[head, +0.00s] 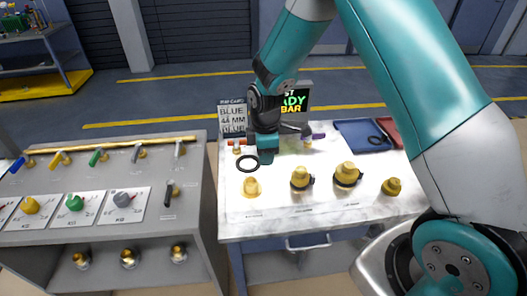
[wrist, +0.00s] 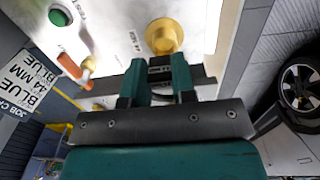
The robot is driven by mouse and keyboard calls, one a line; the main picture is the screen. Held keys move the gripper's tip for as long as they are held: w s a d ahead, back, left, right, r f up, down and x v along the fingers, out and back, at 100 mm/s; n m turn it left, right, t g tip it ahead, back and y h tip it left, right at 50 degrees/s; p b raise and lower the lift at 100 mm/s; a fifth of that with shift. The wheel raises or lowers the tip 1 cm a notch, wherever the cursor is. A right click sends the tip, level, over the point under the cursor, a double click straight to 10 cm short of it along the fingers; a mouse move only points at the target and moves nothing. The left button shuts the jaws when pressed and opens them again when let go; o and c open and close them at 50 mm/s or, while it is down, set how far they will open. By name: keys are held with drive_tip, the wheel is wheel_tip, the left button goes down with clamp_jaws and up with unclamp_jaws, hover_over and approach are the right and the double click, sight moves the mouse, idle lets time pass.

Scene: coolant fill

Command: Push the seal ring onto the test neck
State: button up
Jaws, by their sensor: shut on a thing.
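The black seal ring (head: 248,163) shows in the head view at the left of the bench, its right edge at my fingertips. My gripper (head: 266,157) points down and is shut on the ring's edge. In the wrist view my gripper (wrist: 160,68) shows dark material between its teal fingers; the rest of the ring is hidden there. A brass neck (head: 251,187) stands just in front of the ring, apart from it. A brass neck (wrist: 163,36) also shows beyond my fingertips in the wrist view. I cannot tell which neck is the test neck.
Other brass necks (head: 301,178) stand to the right, some with dark rings or tabs. A blue tray (head: 352,129) with a dark ring lies at the back right. A job card (head: 232,112) reading BLUE 44 MM stands behind. A valve console (head: 110,170) is on the left.

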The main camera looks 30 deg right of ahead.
drive_tip(key=shift+d, duration=0.2)
drive_tip(key=shift+f+b, duration=2)
drive_tip(key=shift+f, duration=0.9)
drive_tip(key=shift+f+b, duration=1.5)
drive_tip(key=shift+f, duration=0.75)
drive_tip(key=o, duration=0.9)
drive_tip(key=shift+r, duration=0.1)
wheel_tip(320, 180, up, 17)
drive_tip(key=b, duration=0.2)
drive_tip(key=shift+s+r, duration=0.1)
drive_tip(key=shift+r, duration=0.05)
